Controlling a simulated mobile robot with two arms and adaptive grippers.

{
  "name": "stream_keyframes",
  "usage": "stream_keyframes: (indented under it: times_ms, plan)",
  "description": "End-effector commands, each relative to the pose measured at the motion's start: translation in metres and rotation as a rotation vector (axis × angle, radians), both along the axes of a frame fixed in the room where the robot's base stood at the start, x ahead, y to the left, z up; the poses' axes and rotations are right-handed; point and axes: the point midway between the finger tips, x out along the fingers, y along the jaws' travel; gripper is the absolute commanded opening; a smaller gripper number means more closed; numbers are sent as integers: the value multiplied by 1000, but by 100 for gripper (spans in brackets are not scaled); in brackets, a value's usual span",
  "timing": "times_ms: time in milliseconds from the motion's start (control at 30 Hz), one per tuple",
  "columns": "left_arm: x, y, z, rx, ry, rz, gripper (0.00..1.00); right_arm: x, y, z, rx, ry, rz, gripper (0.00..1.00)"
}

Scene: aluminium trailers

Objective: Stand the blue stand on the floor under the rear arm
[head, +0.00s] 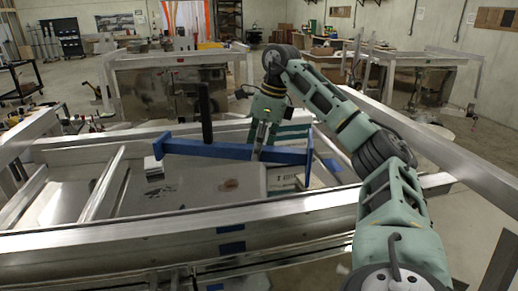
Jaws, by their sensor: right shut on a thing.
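The blue stand (215,149) shows as a long blue bar with a short crosspiece at each end. It lies roughly level across the aluminium trailer frame in the middle of the view. A dark upright post (205,112) rises at the bar; I cannot tell whether it is part of the stand. My right gripper (261,148) points down and is shut on the blue stand, right of the bar's middle. I cannot tell whether the stand touches anything below. The rear arm cannot be singled out with certainty. My left gripper is not in view.
A near trailer rail (130,236) runs across the front, with floor and pale items inside the frame. A long rail (440,150) slopes down at right. More trailer frames stand behind at left and right. Bare concrete floor (470,205) shows at right.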

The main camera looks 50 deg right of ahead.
Motion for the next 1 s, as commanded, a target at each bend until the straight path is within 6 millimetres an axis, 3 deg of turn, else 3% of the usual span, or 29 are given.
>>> stream_keyframes:
  times_ms: [300,500,767,1000]
  plan:
    - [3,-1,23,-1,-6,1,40,55,11,-23,4,-12,-1,0]
    - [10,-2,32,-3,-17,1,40,78,15,-38,3,-13,-1,0]
    - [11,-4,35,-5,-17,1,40,85,15,-49,1,-12,-1,0]
    - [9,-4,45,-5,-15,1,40,84,15,-74,0,-10,-2,0]
